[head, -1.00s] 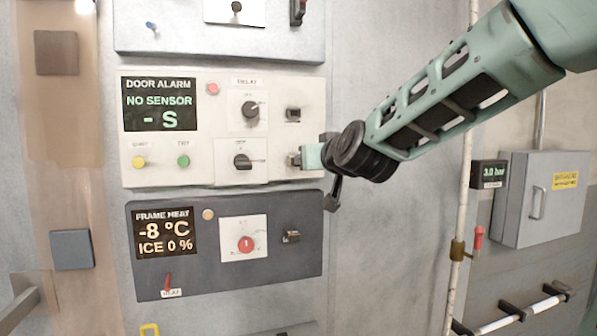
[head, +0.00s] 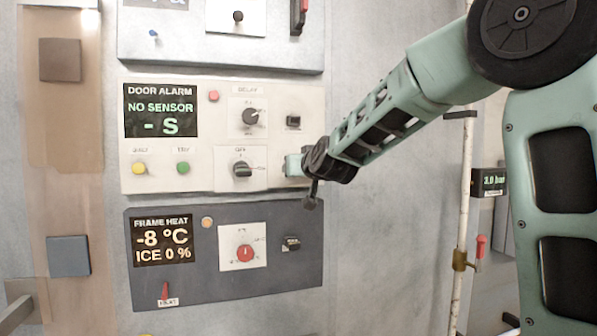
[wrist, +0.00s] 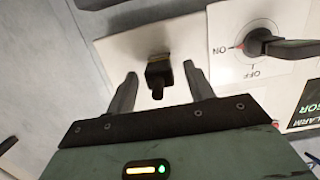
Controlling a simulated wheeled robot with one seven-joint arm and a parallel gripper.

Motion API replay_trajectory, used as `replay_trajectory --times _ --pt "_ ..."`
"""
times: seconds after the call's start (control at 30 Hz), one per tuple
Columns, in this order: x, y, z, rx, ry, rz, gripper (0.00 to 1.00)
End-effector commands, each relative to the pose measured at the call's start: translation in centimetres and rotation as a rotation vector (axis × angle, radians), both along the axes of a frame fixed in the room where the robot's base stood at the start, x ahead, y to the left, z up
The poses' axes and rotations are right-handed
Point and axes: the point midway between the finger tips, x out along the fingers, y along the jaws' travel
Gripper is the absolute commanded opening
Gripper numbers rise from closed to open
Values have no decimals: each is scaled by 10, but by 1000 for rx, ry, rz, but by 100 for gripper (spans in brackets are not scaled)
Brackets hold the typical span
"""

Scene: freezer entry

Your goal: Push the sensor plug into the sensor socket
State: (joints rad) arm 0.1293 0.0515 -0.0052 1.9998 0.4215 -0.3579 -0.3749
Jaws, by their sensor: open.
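The black sensor plug (wrist: 158,76) shows in the wrist view, standing at the pale door alarm panel with a yellowish edge at its far end. The sensor socket is not clearly visible; the plug covers the place behind it, and I cannot tell how deep it sits. My gripper (wrist: 160,88) is open, with one grey finger on each side of the plug and a gap on both sides. In the head view my gripper (head: 286,164) is at the panel's lower right, where it hides the plug.
The door alarm panel (head: 205,185) reads "NO SENSOR". An ON/OFF knob (head: 242,169) is left of my gripper, and another black fitting (head: 293,121) is above it. The dark frame heat panel (head: 205,285) lies below. A white vertical pipe (head: 465,190) stands at right.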

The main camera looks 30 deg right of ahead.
Motion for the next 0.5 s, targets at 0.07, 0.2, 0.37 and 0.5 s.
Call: replay_trajectory --times 0.07,0.2,0.37,0.5 --pt "1 0 0 0 0 0 53" --pt "0 0 0 0 0 0 53" --pt "0 0 0 0 0 0 17" --pt "0 0 0 0 0 0 0"
